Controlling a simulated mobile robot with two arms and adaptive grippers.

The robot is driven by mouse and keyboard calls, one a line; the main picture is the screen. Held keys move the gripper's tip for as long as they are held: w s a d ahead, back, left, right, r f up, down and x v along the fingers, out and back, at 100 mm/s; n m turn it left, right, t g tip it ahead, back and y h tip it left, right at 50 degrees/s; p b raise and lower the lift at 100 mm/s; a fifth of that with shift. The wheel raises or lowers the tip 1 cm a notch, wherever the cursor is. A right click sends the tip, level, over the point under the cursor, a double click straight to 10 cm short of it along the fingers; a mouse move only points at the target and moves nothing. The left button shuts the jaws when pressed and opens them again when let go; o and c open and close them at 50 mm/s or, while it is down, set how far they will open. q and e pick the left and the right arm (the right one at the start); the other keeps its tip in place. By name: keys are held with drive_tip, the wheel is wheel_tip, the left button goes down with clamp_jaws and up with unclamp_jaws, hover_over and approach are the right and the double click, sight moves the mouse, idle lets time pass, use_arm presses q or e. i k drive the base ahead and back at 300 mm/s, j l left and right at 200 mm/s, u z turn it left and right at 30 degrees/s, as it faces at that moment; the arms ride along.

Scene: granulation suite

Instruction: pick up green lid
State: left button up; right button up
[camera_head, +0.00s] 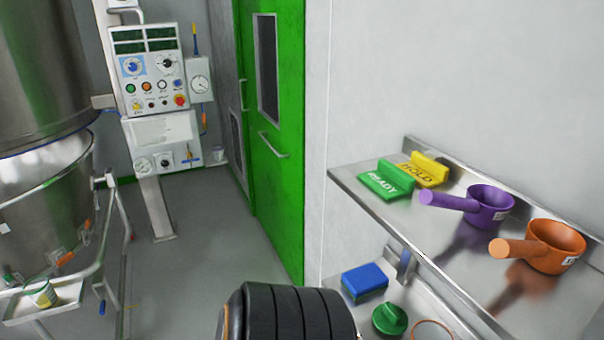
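The green lid (390,319) is a small round cap with a raised grip bar on top. It lies on the lower surface at the bottom right, below the steel wall shelf and beside a blue block. Nothing holds it. Neither of my grippers shows in the view. A black ribbed part, apparently of my own arm, is at the bottom centre, left of the lid.
The upper steel shelf (452,250) holds a green READY sign (386,182), a yellow HOLD sign (425,168), a purple scoop (490,207) and an orange scoop (556,246). The blue block (365,279) and an orange rim (433,326) flank the lid. A green door (272,210) stands behind.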

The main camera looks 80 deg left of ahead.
sight(390, 318)
drive_tip(key=u, duration=1.85)
